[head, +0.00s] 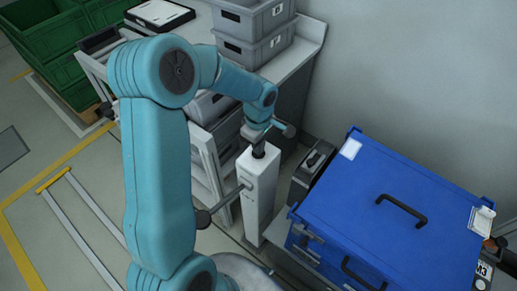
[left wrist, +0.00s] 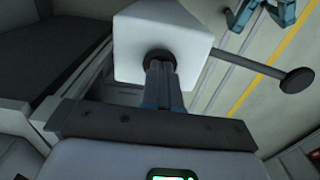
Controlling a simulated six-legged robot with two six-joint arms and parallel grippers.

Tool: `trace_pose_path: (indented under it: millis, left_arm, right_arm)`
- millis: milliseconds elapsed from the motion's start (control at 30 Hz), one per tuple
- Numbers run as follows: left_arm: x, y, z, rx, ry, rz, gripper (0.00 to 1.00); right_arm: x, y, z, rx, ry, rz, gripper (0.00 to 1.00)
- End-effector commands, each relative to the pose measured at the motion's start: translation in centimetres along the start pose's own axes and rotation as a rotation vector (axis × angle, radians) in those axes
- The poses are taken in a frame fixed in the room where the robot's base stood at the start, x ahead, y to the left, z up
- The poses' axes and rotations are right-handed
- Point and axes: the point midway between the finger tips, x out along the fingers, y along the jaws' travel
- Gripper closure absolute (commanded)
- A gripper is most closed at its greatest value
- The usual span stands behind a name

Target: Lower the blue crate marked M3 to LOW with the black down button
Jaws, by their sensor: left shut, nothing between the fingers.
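The blue crate (head: 372,175), with black handles on its lid, stands at the right. A label (head: 482,272) at its lower right is partly cut off; I read only a 3. A white post (head: 257,200) stands left of the crate. The black button (head: 259,151) sits on its top and also shows in the left wrist view (left wrist: 160,58). My left gripper (head: 258,139) is shut and empty, pointing down at the button. In the left wrist view its fingertips (left wrist: 160,66) overlap the button and appear to touch it. My right gripper is not seen.
A black box (head: 311,172) stands between post and crate. Grey bins (head: 254,50) are stacked on a bench behind, with more bins (head: 212,106) below. Green crates (head: 62,68) stand at the far left. The lower left floor is mostly open, with yellow lines and rails.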

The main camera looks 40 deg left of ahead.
Motion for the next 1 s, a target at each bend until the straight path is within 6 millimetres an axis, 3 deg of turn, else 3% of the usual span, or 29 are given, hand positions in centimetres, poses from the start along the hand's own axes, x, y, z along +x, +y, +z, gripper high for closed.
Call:
trace_pose_path:
  millis: [567,1000]
  left_arm:
    - [-0.3,0.0,0.0,0.0,-0.001,-0.001,1.0]
    - [-6.9,0.0,0.0,0.0,0.0,0.0,1.0]
  right_arm:
    - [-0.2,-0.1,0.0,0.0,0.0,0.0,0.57]
    - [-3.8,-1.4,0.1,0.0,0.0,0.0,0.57]
